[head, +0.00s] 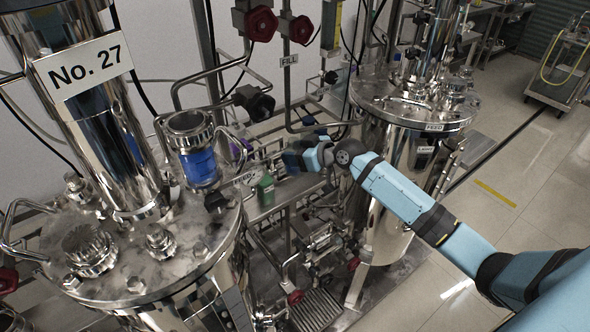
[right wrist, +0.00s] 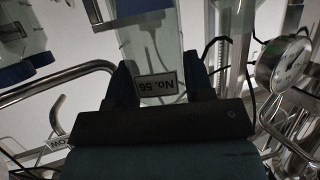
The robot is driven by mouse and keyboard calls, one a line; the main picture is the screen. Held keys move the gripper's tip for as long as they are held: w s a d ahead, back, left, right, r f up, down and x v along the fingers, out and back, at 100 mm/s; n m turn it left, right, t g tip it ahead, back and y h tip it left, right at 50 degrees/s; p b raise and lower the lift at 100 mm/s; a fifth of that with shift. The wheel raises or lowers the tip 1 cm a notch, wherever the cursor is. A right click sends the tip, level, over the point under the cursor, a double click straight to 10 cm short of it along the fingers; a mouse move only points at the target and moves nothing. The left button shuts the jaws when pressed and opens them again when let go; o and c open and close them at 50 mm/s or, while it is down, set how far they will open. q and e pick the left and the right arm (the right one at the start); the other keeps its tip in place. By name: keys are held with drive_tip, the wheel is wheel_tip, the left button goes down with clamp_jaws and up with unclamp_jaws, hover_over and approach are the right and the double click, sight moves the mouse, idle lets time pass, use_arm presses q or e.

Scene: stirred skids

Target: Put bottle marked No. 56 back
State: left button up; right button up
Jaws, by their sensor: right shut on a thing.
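The bottle marked No. 56 (right wrist: 152,52) is a clear, glassy body in the right wrist view. Its white label (right wrist: 157,85) reads upside down there. My right gripper (right wrist: 160,88) is shut on it, with one dark finger on each side of the label. In the head view my right gripper (head: 292,159) is between the two steel vessels, near the back rack. I cannot clearly make out the bottle in the head view. My left gripper is in neither view.
A steel vessel marked No. 27 (head: 215,262) stands at left, with a blue-filled sight glass (head: 200,166). Another steel vessel (head: 385,170) stands behind my right arm. A gauge (right wrist: 284,62) is close at right in the wrist view.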

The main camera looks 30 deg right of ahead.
sight(295, 171)
wheel_tip(295, 171, down, 2)
wheel_tip(295, 171, down, 5)
drive_tip(key=shift+r, duration=0.2)
drive_tip(key=o, duration=1)
drive_tip(key=b+v, duration=0.2)
drive_tip(key=v, duration=0.9)
drive_tip(key=s+a+f+m+h, duration=0.1)
drive_tip(key=s+a+f, duration=0.8)
drive_tip(key=s, duration=0.3)
drive_tip(key=s+a+f+m+h, duration=0.2)
drive_tip(key=s+a+f, duration=0.7)
drive_tip(key=s, duration=0.4)
drive_tip(key=shift+f+g, duration=0.4)
drive_tip(key=shift+f, duration=0.15)
